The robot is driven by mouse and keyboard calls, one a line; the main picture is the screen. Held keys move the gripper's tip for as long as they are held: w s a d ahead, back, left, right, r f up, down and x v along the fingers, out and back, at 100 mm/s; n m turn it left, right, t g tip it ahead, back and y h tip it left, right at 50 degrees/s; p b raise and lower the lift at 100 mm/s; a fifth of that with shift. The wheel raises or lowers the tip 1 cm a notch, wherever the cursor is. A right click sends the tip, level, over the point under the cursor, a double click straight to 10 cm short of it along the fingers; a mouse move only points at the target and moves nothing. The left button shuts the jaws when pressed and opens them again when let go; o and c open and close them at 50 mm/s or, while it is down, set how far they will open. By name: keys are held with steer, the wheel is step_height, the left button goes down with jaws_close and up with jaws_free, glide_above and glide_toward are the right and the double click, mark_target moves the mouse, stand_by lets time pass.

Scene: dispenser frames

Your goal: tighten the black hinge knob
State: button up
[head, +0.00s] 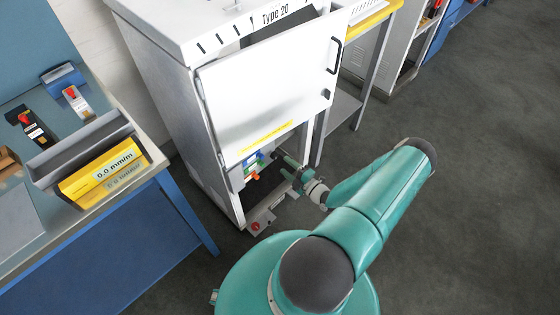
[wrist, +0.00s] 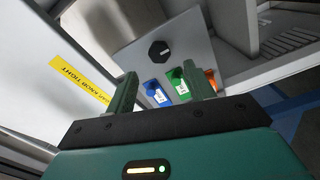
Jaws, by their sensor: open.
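The black knob (wrist: 158,50) is round with a white pointer mark. It sits on a grey panel (wrist: 190,45) inside the cabinet, seen in the wrist view. My gripper (wrist: 160,72) is open and empty. Its two green fingers point towards the panel, and the knob shows beyond them, in line with the gap and apart from both. In the head view my gripper (head: 284,162) is at the cabinet's lower opening, below the raised white door (head: 265,90). I cannot make out the knob in the head view.
A yellow label (wrist: 80,76) is on the white door at left. A workbench (head: 195,215) stands left of the cabinet. The floor at right is clear.

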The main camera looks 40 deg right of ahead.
steer(key=s, duration=0.7)
steer(key=shift+s, duration=0.3)
steer(key=shift+d, duration=0.1)
steer(key=w+a+r+n+g+y, duration=0.3)
steer(key=a+r+n+g, duration=0.2)
steer(key=r+n, duration=0.45)
steer(key=w+a+r+n+g+y, duration=0.3)
steer(key=a+r+n+g, duration=0.15)
steer(key=r+n, duration=0.55)
steer(key=w+a+r+n+g+y, duration=0.3)
steer(key=a+r+n+g, duration=0.2)
steer(key=r+n, duration=0.45)
steer(key=s+a+r+n+t+h, duration=0.1)
steer(key=s+a+r+n+h, duration=0.3)
steer(key=a+r+n, duration=0.4)
steer(key=s+a+r+n+t+h, duration=0.1)
steer(key=s+a+r+n+h, duration=0.4)
steer(key=r+n, duration=1)
steer(key=s+a+n, duration=0.2)
steer(key=a+n, duration=0.1)
steer(key=n, duration=0.1)
steer(key=shift+a+r+n+h, duration=0.15)
steer(key=shift+a+n+h, duration=0.15)
steer(key=shift+a+n, duration=0.1)
